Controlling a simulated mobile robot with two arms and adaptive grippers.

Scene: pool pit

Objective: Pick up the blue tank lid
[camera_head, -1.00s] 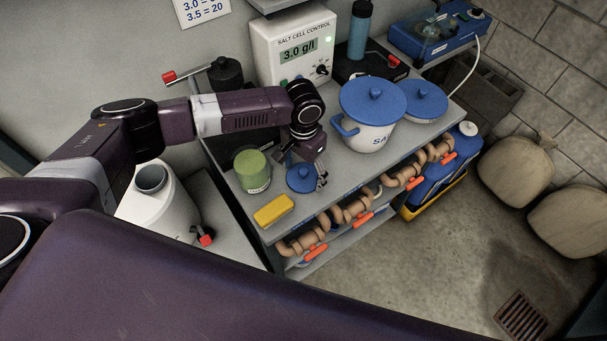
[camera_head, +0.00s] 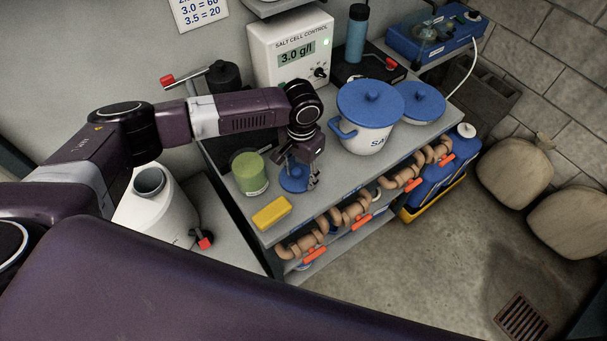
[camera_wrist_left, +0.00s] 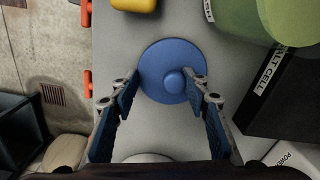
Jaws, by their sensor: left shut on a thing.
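The small round blue tank lid (camera_head: 294,179) with a knob is on the front part of the grey bench top, right of a green jar. It also shows in the left wrist view (camera_wrist_left: 165,62), with its knob facing the camera. My left gripper (camera_head: 304,176) points down at the lid. The head view shows the lid partly behind the fingers. I cannot tell whether it touches the bench. My right gripper is not in view.
The green jar (camera_head: 249,174) and a yellow block (camera_head: 271,212) stand close left of the lid. A white pot (camera_head: 364,139) with a blue lid is to its right, with a blue-lidded pan (camera_head: 421,101) beyond. Pipes with orange handles run below the bench's front edge.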

